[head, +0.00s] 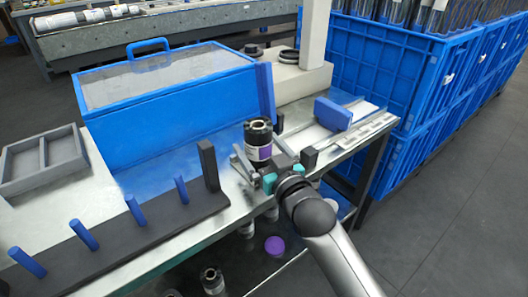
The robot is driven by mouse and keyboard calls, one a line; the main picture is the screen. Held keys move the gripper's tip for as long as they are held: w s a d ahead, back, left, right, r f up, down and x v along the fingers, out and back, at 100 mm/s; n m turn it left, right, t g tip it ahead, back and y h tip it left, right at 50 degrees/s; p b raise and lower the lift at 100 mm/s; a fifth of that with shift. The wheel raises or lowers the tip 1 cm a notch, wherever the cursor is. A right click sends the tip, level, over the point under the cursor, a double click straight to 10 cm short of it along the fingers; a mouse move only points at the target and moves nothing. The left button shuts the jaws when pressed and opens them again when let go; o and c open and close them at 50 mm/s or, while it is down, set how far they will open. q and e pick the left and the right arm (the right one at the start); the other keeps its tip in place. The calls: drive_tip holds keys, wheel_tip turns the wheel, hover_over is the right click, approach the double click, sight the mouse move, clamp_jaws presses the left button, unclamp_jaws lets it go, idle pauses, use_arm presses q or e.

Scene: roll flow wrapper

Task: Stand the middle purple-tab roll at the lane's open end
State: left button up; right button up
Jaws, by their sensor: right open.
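A dark roll (258,136) with a purple and white label stands upright near the front edge of the metal table, between the black post and the blue machine's right end. Its base is hidden by my right gripper (262,164). That gripper is open, with its fingers low around or beside the roll; I cannot tell whether they touch it. Below the table are another dark roll (212,280) and a purple-topped item (275,245); which is the middle purple-tab roll is unclear. My left gripper is out of view.
A dark strip (130,238) with several blue pegs and a black post (208,166) lies to the left. The blue machine with a clear lid (165,72) stands behind. A blue block (332,114) sits on the right section. Blue crates (375,72) stand at the right.

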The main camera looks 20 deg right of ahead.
sight(265, 153)
drive_tip(key=shift+s+d+r+p, duration=0.1)
drive_tip(key=shift+s+p, duration=0.2)
drive_tip(key=shift+s, duration=0.25)
drive_tip(key=shift+s+d+p, duration=0.2)
drive_tip(key=shift+s+p, duration=0.25)
drive_tip(key=shift+s, duration=0.75)
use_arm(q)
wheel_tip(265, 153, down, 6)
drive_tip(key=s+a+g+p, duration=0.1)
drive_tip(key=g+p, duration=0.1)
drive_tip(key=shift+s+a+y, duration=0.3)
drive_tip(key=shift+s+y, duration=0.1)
use_arm(e)
drive_tip(key=s+d, duration=0.1)
drive_tip(key=s, duration=0.7)
drive_tip(key=shift+s+d, duration=0.15)
drive_tip(key=shift+s, duration=0.05)
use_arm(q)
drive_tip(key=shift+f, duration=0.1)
